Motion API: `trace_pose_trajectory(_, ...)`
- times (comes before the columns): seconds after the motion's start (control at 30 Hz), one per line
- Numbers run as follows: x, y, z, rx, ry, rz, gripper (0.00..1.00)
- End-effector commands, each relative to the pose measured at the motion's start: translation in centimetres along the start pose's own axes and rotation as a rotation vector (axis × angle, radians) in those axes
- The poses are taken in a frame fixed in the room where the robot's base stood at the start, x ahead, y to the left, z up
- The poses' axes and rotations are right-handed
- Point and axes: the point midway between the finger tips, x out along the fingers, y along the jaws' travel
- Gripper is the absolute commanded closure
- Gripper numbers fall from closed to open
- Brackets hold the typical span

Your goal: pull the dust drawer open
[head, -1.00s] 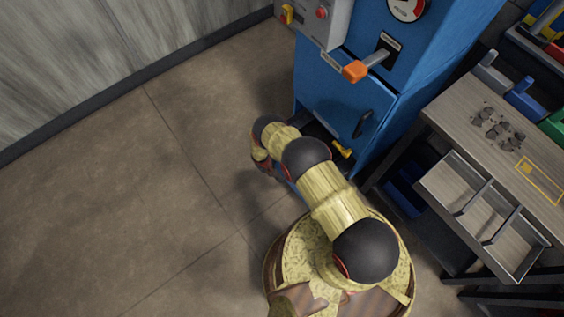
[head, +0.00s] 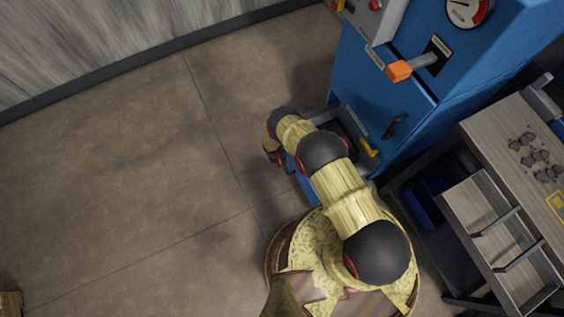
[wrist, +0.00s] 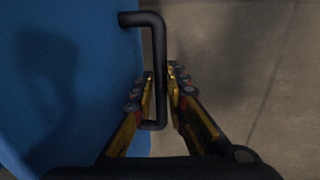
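The dust drawer (head: 304,186) is at the bottom of the blue cabinet and stands partly out, with a dark opening (head: 345,136) showing behind its front. Much of it is hidden by my arm in the head view. In the wrist view its blue front (wrist: 60,90) fills the left side, and its black bar handle (wrist: 158,45) stands out from it. My gripper (wrist: 161,80) has its fingers on both sides of the handle bar, closed against it. In the head view my gripper (head: 280,160) is at the drawer front, its fingertips mostly hidden.
The blue cabinet (head: 375,105) has an orange-ended lever (head: 400,70), a door handle (head: 396,126) and a yellow latch (head: 368,148). A workbench (head: 500,140) with a divided tray (head: 490,225) stands at right.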

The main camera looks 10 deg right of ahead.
Motion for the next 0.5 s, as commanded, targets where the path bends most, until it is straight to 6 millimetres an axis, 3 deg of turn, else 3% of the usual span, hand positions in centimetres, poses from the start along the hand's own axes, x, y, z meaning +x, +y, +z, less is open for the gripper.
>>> trace_pose_trajectory(0.27, 0.00, 0.01, -0.02, 0.000, 0.000, 0.000, 0.69)
trace_pose_trajectory(0.5, -0.01, 0.02, -0.02, 0.000, 0.000, 0.000, 0.69)
